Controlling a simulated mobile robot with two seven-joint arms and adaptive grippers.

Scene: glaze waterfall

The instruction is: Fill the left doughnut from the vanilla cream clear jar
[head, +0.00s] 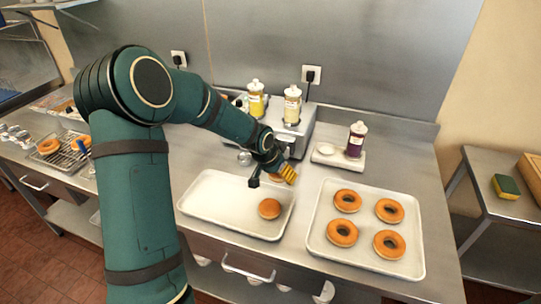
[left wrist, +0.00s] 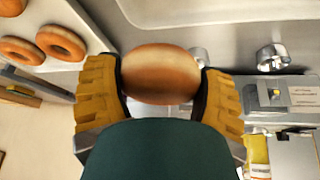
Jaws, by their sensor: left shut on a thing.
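My left gripper (head: 276,180) has yellow fingers and is above the back right part of the left tray (head: 215,212), close to the steel filling machine (head: 296,137). In the left wrist view it (left wrist: 161,90) is shut on a round brown doughnut (left wrist: 160,72) without a hole. Another round doughnut (head: 269,208) lies in that tray, at its right side. On the machine stand a yellow jar (head: 256,100) and a pale cream jar (head: 292,106); their labels are too small to read. Two metal nozzles (left wrist: 200,57) (left wrist: 270,57) show beyond the held doughnut. My right gripper is not in view.
The right tray (head: 318,243) holds several ring doughnuts (head: 347,200). A dark purple bottle (head: 356,140) stands on a small white tray (head: 325,154) behind it. A wire rack (head: 65,158) with doughnuts is at far left. A sponge (head: 507,187) lies on the right side table.

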